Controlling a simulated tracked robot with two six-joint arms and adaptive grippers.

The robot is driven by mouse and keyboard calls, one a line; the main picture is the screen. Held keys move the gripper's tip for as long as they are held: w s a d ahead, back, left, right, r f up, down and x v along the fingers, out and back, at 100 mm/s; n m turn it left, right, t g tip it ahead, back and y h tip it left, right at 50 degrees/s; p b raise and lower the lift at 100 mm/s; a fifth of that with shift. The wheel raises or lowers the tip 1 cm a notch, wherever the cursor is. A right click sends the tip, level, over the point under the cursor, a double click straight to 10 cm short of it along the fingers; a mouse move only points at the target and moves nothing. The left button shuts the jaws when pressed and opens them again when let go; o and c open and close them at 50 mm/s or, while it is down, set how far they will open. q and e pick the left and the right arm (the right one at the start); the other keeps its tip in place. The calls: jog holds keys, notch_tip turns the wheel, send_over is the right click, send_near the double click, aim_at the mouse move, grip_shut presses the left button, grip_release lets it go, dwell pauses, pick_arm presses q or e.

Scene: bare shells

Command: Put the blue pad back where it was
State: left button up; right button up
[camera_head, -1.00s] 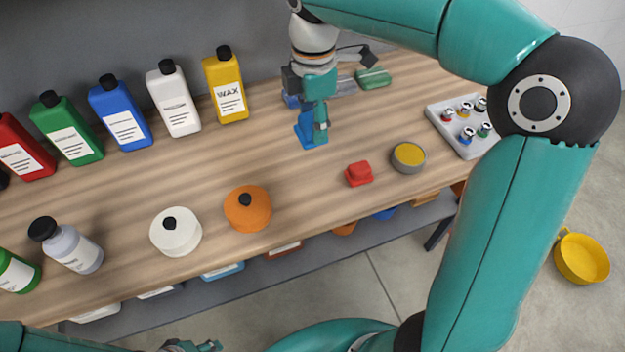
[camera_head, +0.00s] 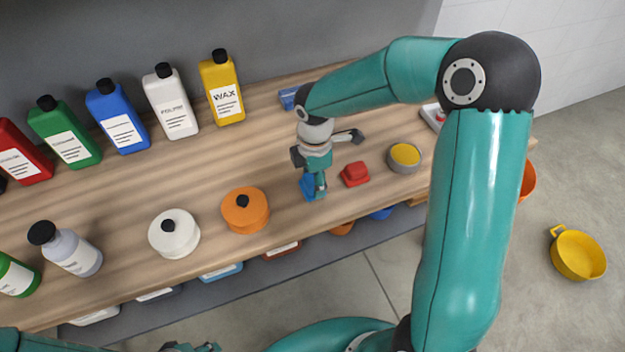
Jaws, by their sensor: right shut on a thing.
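The blue pad (camera_head: 307,188) is at the fingers of my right gripper (camera_head: 316,190), which is shut on it. The gripper points down and hides part of the pad. The pad is near the front edge of the wooden bench, between the orange round container (camera_head: 245,210) and the red block (camera_head: 355,174). I cannot tell whether the pad touches the bench top. My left gripper (camera_head: 190,347) shows only as a small piece at the bottom edge, too little to tell its state.
A grey tin with a yellow top (camera_head: 404,157) stands right of the red block. A white round container (camera_head: 174,234) stands left of the orange one. Several bottles line the back, ending with the yellow WAX bottle (camera_head: 222,88). Another blue item (camera_head: 287,98) lies behind my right arm.

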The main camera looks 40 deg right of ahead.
jog(key=shift+f, duration=0.3)
jog(key=shift+f, duration=0.2)
jog(key=o, duration=1.2)
jog(key=shift+r, duration=0.1)
jog(key=shift+r, duration=0.1)
notch_tip(320, 180, up, 10)
jog(key=shift+r, duration=0.25)
jog(key=shift+r+b, duration=0.3)
jog(key=shift+r, duration=0.45)
